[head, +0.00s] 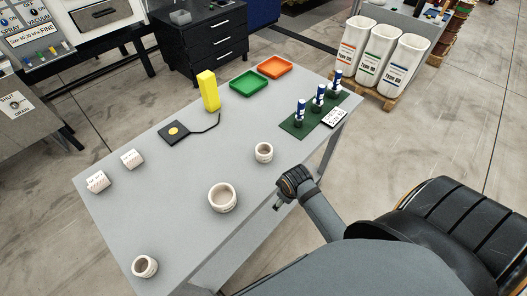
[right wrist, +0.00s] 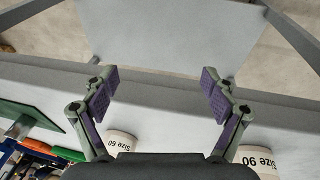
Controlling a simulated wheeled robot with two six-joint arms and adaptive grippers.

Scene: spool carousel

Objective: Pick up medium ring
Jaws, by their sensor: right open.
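Several pale rings stand on the grey table. The widest-looking ring (head: 222,209) is near the table's middle, a smaller ring (head: 264,158) is farther back, and another ring (head: 137,269) is at the near left corner. I cannot tell for sure which is the medium one. My right gripper (head: 281,205) is beyond the table's right edge, apart from the rings. In the right wrist view its jaws (right wrist: 160,92) are spread with nothing between them. Two labelled rings (right wrist: 121,140) (right wrist: 257,164) show partly behind the gripper's base there. My left gripper is out of view.
Two white labelled pieces (head: 97,181) (head: 132,158) are at the table's left. A yellow block (head: 208,92), a black pad (head: 178,132), green tray (head: 248,83), orange tray (head: 275,67) and green board with blue-white bottles (head: 296,128) are at the back.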

